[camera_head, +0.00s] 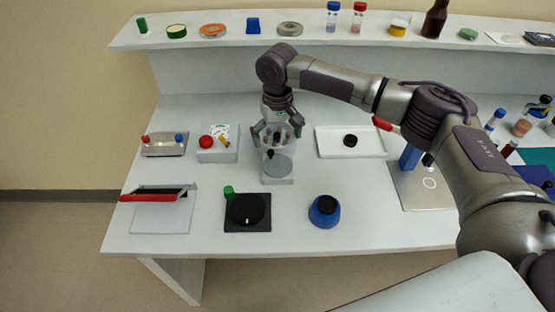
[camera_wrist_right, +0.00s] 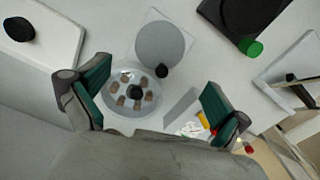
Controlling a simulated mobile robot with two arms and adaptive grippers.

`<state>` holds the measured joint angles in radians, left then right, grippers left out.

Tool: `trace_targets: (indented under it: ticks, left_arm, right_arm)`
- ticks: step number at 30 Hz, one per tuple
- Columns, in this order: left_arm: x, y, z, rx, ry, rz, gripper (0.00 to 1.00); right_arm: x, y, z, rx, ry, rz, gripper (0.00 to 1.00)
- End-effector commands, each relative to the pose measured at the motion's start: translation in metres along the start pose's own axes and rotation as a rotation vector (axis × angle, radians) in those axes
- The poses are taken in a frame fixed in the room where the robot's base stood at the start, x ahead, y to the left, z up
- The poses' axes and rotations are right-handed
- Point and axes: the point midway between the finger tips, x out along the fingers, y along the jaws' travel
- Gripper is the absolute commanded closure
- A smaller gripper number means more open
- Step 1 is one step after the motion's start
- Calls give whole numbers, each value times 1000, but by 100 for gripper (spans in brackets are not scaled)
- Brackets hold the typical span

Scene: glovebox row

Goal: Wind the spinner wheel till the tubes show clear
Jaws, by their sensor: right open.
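The spinner stands near the middle of the bench. Its grey wheel (camera_head: 279,167) has a small black knob (camera_head: 270,153) at the rim; the wheel (camera_wrist_right: 162,42) and knob (camera_wrist_right: 162,71) also show in the right wrist view. Behind the wheel is a round tube holder (camera_wrist_right: 117,119) with a black hub and several brownish, cloudy-looking tubes (camera_wrist_right: 122,101). My right gripper (camera_head: 278,134) is open above the tube holder, and its green-padded fingers (camera_wrist_right: 155,92) lie either side of it, with nothing between them touching the pads. My left gripper is out of view.
A black dial (camera_head: 246,209) with a green cap and a blue round pot (camera_head: 324,210) stand in front. A white tray (camera_head: 370,153) is to the right, a box with a red button (camera_head: 217,156) to the left. A shelf (camera_head: 230,40) runs behind.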

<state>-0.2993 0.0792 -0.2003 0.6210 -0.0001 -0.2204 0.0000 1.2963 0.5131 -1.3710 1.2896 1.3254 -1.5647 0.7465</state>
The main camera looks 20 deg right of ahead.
Motion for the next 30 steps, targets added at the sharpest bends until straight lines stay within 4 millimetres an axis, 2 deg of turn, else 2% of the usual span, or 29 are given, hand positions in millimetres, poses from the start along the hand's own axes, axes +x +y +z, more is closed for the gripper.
trace_targets:
  ticks: [6,13,18,26,30]
  left_arm:
    - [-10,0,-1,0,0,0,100]
    - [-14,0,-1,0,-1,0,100]
    - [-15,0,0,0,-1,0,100]
    - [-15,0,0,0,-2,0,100]
    - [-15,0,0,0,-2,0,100]
  right_arm:
    - [46,0,1,3,-3,2,0]
    - [81,0,0,2,-1,1,0]
    - [91,0,0,2,0,1,0]
    - [92,0,0,2,1,0,0]
    - [92,0,0,2,1,0,22]
